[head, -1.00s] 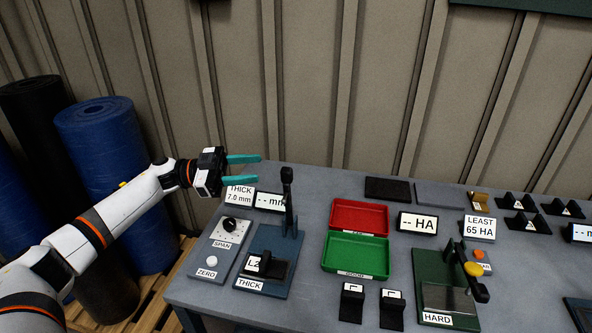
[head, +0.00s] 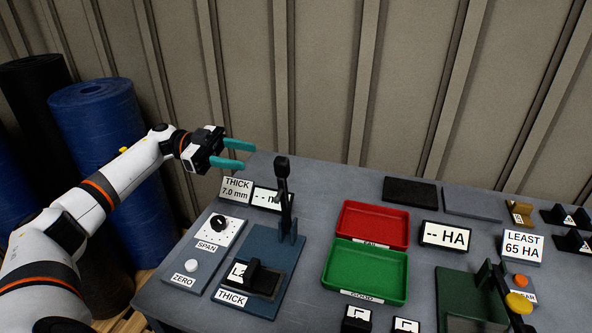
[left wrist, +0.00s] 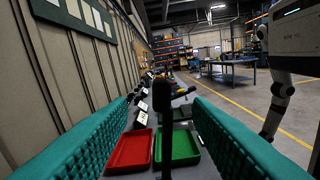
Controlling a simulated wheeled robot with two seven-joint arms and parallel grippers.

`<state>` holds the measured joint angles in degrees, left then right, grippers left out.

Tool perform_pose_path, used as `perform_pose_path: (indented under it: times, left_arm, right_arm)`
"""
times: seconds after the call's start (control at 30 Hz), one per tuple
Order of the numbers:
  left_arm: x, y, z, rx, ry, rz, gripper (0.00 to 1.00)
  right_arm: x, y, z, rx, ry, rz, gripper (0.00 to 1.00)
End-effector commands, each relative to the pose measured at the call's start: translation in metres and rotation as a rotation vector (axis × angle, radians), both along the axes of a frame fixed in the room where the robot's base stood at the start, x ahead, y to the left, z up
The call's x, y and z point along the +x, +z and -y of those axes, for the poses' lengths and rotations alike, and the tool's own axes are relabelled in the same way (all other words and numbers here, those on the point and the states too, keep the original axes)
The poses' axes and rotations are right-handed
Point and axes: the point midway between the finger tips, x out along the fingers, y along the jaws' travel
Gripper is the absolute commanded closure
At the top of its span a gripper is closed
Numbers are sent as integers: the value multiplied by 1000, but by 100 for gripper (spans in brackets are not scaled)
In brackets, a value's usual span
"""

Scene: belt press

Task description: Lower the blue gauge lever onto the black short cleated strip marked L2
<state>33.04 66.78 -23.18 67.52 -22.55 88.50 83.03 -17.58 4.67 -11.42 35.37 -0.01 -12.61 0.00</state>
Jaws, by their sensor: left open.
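The blue thickness gauge (head: 279,262) stands on the bench's left part, its plate marked THICK. Its lever (head: 283,190) stands upright with a dark knob at the top; a dark upright bar also shows in the left wrist view (left wrist: 163,105). The black strip marked L2 (head: 262,280) lies on the gauge's plate, with a dark raised cleat on it. My left gripper (head: 242,155) is open and empty, with teal fingers. It is above the bench's back left edge, left of the lever's knob and apart from it. My right gripper is not in view.
A THICK 7.0 mm sign (head: 235,188) and a display (head: 267,198) stand behind the gauge. A SPAN and ZERO panel (head: 215,245) is at its left. Red (head: 373,222) and green (head: 365,270) trays lie to its right. The green hardness tester (head: 465,292) is further right.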

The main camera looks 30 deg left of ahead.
Motion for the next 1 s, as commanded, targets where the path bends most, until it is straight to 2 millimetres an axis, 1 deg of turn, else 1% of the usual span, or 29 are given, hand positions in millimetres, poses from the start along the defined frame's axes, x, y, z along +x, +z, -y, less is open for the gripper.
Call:
perform_pose_path:
  times: [0.17,0.4,0.6,0.7,0.8,1.0]
  left_arm:
    - [4,2,19,-1,-4,-1,55]
    - [15,4,66,-2,-4,1,55]
    - [23,3,99,-2,-3,1,55]
    - [26,2,109,-2,-2,-1,55]
    - [27,1,114,-1,-1,0,55]
    - [28,0,116,0,0,1,55]
  right_arm:
    - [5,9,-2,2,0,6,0]
    - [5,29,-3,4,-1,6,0]
    - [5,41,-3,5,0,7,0]
    - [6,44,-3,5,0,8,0]
    - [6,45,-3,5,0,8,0]
    - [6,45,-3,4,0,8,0]
